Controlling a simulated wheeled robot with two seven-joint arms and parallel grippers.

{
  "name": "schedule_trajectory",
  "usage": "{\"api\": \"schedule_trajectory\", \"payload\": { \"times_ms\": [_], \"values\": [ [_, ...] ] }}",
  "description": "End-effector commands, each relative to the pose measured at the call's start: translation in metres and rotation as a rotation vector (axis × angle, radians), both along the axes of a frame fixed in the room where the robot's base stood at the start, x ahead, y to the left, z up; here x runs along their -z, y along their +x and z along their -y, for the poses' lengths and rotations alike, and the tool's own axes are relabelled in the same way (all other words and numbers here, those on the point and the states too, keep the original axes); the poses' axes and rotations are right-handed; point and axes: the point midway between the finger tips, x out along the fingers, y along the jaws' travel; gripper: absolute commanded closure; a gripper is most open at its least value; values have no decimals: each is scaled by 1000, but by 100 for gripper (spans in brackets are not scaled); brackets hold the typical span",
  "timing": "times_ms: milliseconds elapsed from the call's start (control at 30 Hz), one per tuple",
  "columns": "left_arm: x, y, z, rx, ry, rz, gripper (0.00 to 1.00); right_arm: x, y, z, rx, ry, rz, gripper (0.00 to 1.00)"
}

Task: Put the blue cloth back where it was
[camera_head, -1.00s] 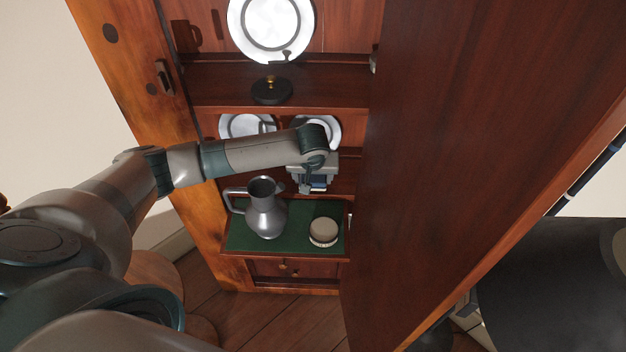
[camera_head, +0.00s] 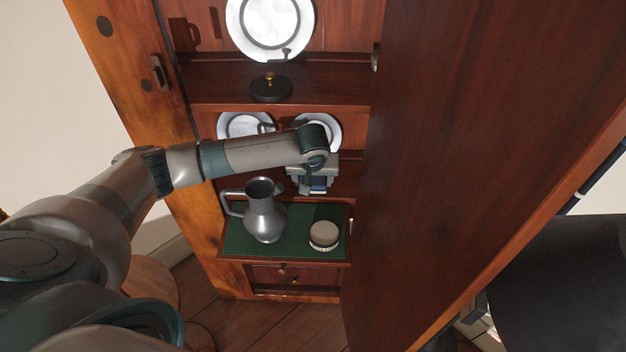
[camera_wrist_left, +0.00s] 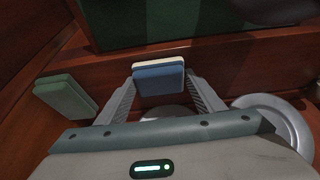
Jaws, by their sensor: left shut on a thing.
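The blue cloth (camera_wrist_left: 158,80) is a small folded block, blue with a cream layer along its top edge in the left wrist view. My left gripper (camera_wrist_left: 163,92) is shut on it, with one finger at each side. In the head view the left gripper (camera_head: 317,188) is inside the cabinet, above the green-lined shelf and in front of the leaning plates. Only a small blue patch of the cloth (camera_head: 319,184) shows there, below the jaws. I cannot make out my right gripper.
A pewter jug (camera_head: 265,218) and a round pale-topped jar (camera_head: 323,235) stand on the green-lined shelf (camera_head: 292,244). A folded green cloth (camera_wrist_left: 66,97) lies left of the gripper. Plates (camera_wrist_left: 275,118) are close on the right. The open door (camera_head: 460,150) borders the right side.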

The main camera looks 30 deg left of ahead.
Motion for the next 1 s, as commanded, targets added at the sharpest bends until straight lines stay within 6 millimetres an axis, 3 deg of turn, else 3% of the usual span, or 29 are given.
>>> {"api": "schedule_trajectory", "payload": {
  "times_ms": [100,133,200,667,1000],
  "values": [
    [2,0,0,0,0,-1,56,0,-1,0,0,-1,-3,66],
    [3,0,0,0,0,-1,36,0,-1,1,0,-1,-5,66],
    [3,0,0,0,0,0,19,1,-2,1,0,-1,-6,66],
    [-2,-1,0,0,0,0,19,2,-2,1,0,-2,-6,66],
    [-43,-15,8,0,-2,3,19,0,3,0,1,0,4,66]
  ]
}}
